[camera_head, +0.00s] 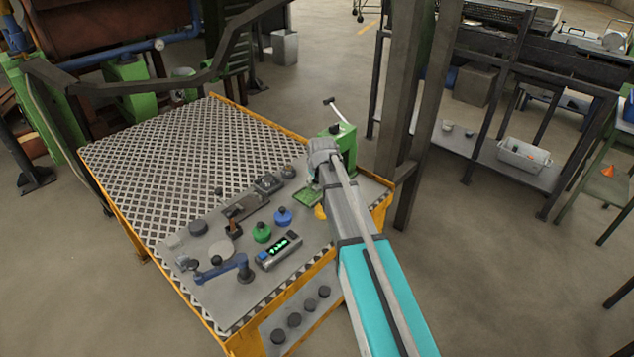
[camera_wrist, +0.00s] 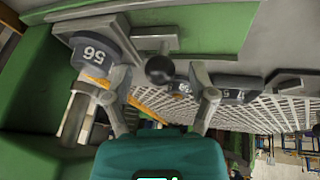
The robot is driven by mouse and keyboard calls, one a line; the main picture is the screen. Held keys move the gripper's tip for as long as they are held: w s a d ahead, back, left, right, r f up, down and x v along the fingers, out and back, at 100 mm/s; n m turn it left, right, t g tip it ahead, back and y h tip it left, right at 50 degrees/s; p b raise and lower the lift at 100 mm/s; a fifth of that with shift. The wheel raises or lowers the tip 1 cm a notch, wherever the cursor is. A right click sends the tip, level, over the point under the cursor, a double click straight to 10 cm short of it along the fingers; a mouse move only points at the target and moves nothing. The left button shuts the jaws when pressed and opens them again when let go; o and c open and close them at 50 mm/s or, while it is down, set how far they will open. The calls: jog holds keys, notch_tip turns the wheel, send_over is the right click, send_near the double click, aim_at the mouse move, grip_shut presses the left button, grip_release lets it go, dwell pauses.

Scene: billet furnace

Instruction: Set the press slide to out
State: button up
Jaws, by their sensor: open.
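In the wrist view, a black ball knob (camera_wrist: 160,70) stands on a grey slide-like fitting, possibly the press slide; I read no name on it. My gripper (camera_wrist: 161,74) is open, with one finger on each side of the knob. I cannot tell whether either finger touches it. In the head view, my gripper (camera_head: 318,157) is at the panel's far right end, beside a green box (camera_head: 347,146) with a pale lever. My arm hides the knob there. A grey dial marked 56 (camera_wrist: 97,52) sits left of the fingers in the wrist view.
The panel (camera_head: 220,290) also carries a green knob (camera_head: 262,233), a blue knob (camera_head: 284,217), a lit display (camera_head: 278,250) and a blue lever (camera_head: 222,267). Patterned metal plate (camera_head: 165,150) covers the left side. A dark post (camera_head: 400,90) stands close behind my arm.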

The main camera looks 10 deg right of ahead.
dwell(0.3)
grip_shut()
jog(key=shift+s, duration=0.15)
